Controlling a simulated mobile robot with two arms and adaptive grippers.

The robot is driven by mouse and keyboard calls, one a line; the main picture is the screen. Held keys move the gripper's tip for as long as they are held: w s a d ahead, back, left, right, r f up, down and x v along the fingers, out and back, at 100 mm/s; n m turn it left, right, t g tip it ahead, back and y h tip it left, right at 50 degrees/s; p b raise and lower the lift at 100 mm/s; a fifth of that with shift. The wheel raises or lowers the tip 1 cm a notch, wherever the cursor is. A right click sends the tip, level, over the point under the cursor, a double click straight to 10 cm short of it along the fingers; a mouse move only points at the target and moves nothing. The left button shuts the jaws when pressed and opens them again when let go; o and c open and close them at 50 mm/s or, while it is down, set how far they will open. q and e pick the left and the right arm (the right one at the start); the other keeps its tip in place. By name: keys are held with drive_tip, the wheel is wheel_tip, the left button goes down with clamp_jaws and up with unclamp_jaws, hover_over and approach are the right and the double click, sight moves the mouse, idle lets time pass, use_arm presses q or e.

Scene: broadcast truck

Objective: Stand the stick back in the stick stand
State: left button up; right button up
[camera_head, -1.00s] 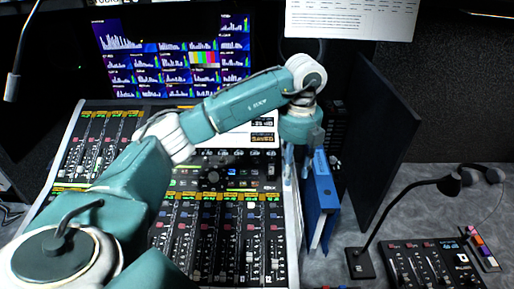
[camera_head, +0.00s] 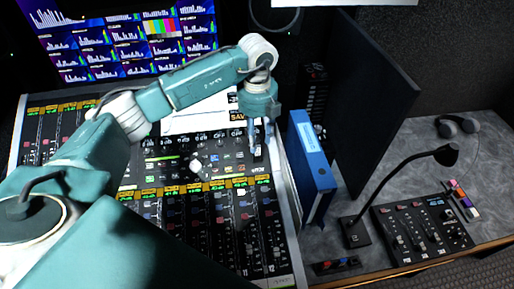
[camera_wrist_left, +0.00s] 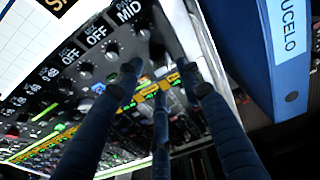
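My left gripper (camera_head: 257,150) points down over the right part of the mixing console (camera_head: 293,215), left of a blue binder. In the left wrist view its dark fingers (camera_wrist_left: 165,85) are spread, with console knobs and lit keys showing between them. I see nothing held in them. I cannot make out the stick for certain. A small dark holder with red and blue pieces (camera_head: 337,265) lies at the counter's front edge; I cannot tell whether it is the stick stand. My right gripper is not in view.
The blue binder (camera_head: 312,165) stands upright beside the console, also close in the left wrist view (camera_wrist_left: 270,50). A dark upright panel (camera_head: 372,110), gooseneck microphone (camera_head: 400,185), small control panel (camera_head: 422,232), coloured blocks (camera_head: 463,200) and headphones (camera_head: 457,126) are to the right.

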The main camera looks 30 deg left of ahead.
sight(258, 146)
use_arm(q)
wheel_tip(258, 146, down, 4)
drive_tip(key=shift+d+r+p, duration=0.1)
drive_tip(key=shift+r+p, duration=0.05)
drive_tip(key=shift+p, duration=0.75)
drive_tip(key=shift+f, duration=0.35)
drive_tip(key=c, duration=1)
clamp_jaws()
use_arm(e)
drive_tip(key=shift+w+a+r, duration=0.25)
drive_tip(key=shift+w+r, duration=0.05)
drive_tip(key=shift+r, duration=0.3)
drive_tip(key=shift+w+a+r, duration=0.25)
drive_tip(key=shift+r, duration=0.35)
use_arm(q)
drive_tip(key=shift+r, duration=0.1)
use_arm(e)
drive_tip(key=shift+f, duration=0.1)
